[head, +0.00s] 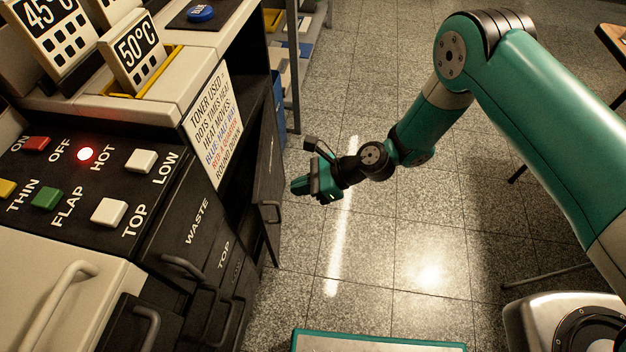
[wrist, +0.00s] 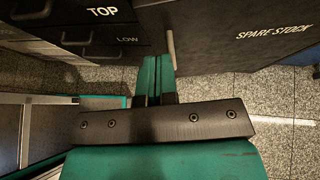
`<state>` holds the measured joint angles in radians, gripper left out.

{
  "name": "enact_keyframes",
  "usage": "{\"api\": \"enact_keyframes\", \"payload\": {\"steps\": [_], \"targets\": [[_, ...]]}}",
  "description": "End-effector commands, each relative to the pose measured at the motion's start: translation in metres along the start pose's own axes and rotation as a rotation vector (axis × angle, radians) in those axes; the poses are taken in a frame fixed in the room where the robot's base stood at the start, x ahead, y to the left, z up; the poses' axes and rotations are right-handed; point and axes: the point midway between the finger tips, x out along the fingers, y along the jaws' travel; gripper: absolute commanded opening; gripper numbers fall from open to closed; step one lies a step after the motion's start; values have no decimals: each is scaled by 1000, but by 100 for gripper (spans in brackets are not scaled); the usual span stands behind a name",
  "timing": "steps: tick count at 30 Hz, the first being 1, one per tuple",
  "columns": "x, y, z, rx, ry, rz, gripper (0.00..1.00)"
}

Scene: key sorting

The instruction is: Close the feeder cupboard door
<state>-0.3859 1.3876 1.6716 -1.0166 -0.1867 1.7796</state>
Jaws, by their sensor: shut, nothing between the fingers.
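A dark cupboard door (head: 267,165) with a bar handle (head: 272,218) stands at the right end of the dark cabinet in the head view, seen nearly edge-on. In the wrist view a dark front lettered SPARE STOCK (wrist: 255,50) fills the upper right, with a pale upright handle (wrist: 171,50) at its left. No label reading feeder shows, and I cannot tell how far the door stands open. My gripper (head: 299,186) is shut and empty, to the right of the cabinet in the head view. In the wrist view its fingertips (wrist: 155,62) are close by the handle; contact is unclear.
Drawers marked TOP (wrist: 100,12) and LOW (wrist: 125,38) lie left of my fingers. The cabinet top carries a button panel (head: 90,180) with a lit red lamp (head: 84,154). Open speckled floor (head: 400,240) lies right of the cabinet.

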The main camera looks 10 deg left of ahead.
Motion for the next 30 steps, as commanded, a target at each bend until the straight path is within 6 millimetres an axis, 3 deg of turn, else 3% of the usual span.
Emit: {"api": "enact_keyframes", "payload": {"steps": [5,12,30], "targets": [[39,1,0,-4,-1,2,0],[65,0,17,-3,0,1,0],[71,-4,20,6,-1,-13,0]]}}
